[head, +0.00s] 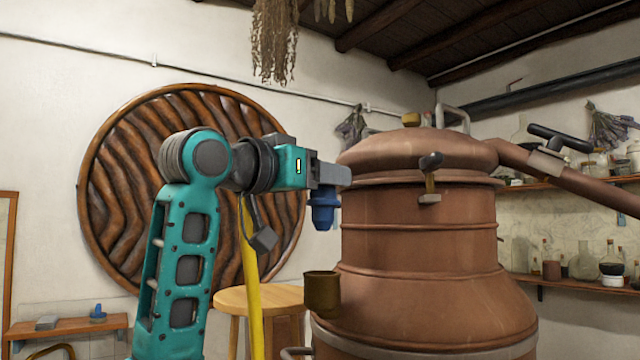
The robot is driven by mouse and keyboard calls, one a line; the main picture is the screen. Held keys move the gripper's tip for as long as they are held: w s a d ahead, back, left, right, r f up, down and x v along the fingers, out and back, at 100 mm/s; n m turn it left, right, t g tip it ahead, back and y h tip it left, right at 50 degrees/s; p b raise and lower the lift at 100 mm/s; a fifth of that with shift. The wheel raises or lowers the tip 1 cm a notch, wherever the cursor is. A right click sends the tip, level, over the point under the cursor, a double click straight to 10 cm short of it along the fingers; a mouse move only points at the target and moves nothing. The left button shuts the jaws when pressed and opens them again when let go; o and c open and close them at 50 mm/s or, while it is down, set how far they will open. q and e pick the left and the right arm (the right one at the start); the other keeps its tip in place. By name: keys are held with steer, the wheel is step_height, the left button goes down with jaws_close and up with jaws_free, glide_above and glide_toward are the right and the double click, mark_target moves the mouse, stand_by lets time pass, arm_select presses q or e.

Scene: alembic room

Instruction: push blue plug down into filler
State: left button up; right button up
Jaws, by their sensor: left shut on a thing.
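The blue plug (323,212) hangs upright under the fingers of my left gripper (332,178), which is shut on it. The filler appears to be the brown cup-like piece (322,296) on the left side of the copper still (420,245). The plug is above this cup, with a clear gap between them, and roughly in line with it. The inside of the cup is hidden from this angle. My right gripper does not show.
A round wooden stool (262,298) stands behind the cup, with a yellow pole (250,285) in front of it. A low wooden shelf (70,326) at the left holds a small blue object (98,312). Shelves with bottles (583,262) are at the right.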

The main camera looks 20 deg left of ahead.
mark_target(313, 209)
arm_select(q)
step_height(313, 209, down, 2)
steer(key=shift+s+f, duration=0.15)
steer(key=shift+f, duration=1.15)
steer(key=shift+f+b, duration=1)
steer(key=shift+f, duration=0.65)
stand_by(1.9)
steer(key=shift+f, duration=0.75)
stand_by(2.2)
